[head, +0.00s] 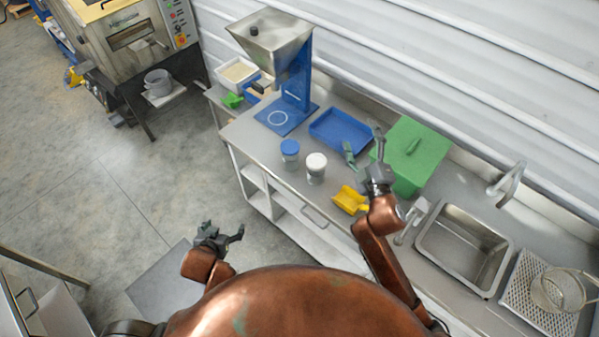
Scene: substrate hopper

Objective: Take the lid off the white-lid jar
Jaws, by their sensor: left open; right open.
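The white-lid jar (316,174) stands upright on the steel counter (268,166), with its white lid (317,161) on top. My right gripper (362,146) is open and empty over the counter, to the right of the white-lid jar and apart from it, in front of the green box. My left gripper (222,236) is open and empty, off the counter's front edge over the floor, below and left of the jar. Nothing covers the white-lid jar.
A blue-lid jar (290,153) stands just left of the white-lid jar. A yellow scoop (350,200) lies to its right near the front edge. Behind are a blue tray (342,131), a green box (425,150) and the hopper (272,45). A sink (463,250) is at right.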

